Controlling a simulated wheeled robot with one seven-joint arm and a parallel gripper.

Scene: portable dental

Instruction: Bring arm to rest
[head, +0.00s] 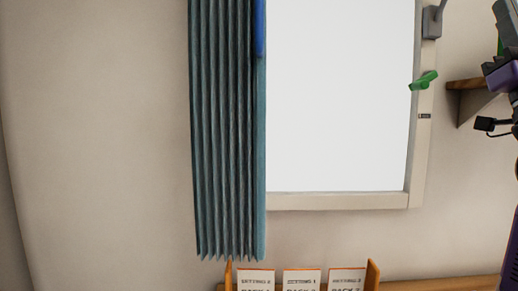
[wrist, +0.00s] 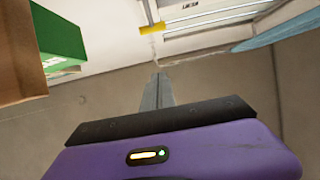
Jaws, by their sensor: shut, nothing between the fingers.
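My gripper (wrist: 159,78) shows in the wrist view as grey fingers pressed together beyond a black edge and a purple housing with a small lit indicator. Its fingers are shut with nothing between them and point into open space toward a plain wall. In the head view, part of my purple and dark arm (head: 503,75) shows at the right edge, most of it cut off by the frame. The fingertips cannot be made out there.
A teal pleated curtain (head: 225,140) hangs left of a bright white window or panel (head: 338,95). A green clip-like object (head: 423,81) is at its right frame, near a wooden shelf (head: 470,85). Cards (head: 302,280) stand in a holder below. A green box (wrist: 60,38) is left in the wrist view.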

